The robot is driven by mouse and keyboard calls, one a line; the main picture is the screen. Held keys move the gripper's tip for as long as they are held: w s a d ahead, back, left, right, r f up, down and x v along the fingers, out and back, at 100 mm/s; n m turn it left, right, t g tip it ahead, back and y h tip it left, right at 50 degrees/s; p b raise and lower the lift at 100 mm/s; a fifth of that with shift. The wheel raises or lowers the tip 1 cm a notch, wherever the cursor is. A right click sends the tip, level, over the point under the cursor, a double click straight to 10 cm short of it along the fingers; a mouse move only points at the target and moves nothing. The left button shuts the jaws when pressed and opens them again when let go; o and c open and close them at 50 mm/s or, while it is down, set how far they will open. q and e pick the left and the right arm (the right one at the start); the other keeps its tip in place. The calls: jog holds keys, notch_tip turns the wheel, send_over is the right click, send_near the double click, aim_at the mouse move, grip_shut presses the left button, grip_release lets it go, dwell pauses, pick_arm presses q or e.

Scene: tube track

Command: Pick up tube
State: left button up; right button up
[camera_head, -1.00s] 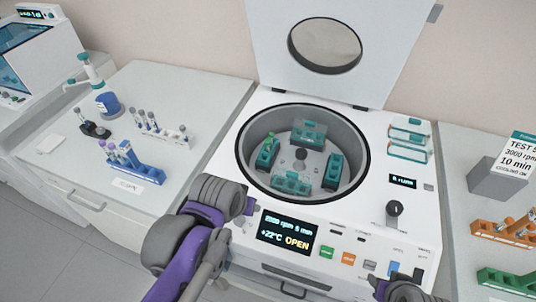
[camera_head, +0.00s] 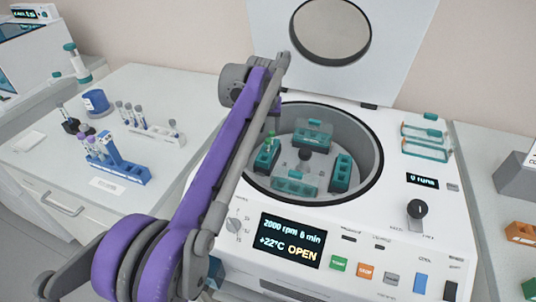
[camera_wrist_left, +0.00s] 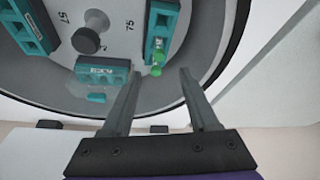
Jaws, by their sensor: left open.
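A green-capped tube (camera_head: 271,136) stands in the left teal bucket (camera_head: 264,161) of the open centrifuge (camera_head: 330,195). In the left wrist view the green tube (camera_wrist_left: 157,62) shows at the end of its bucket (camera_wrist_left: 163,20). My left gripper (camera_wrist_left: 160,73) is open, and the tube lies in the gap between its fingertips as seen there, not visibly gripped. Whether the fingers touch it cannot be told. In the head view my left arm reaches up over the bowl's left side, and its fingers are not clear. My right gripper is out of view.
The centrifuge lid (camera_head: 385,40) stands raised at the back. Other teal buckets (camera_head: 341,172) surround the rotor hub (camera_head: 305,154). A blue rack (camera_head: 125,170) and a white rack (camera_head: 160,132) with tubes stand on the left bench. The bowl rim surrounds the work space.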

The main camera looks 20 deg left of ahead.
aim_at(268, 140)
pick_arm(q)
jog(key=b+x, duration=0.2)
jog(key=x, duration=0.7)
jog(key=shift+f, duration=0.3)
jog(key=shift+r, duration=0.1)
grip_shut()
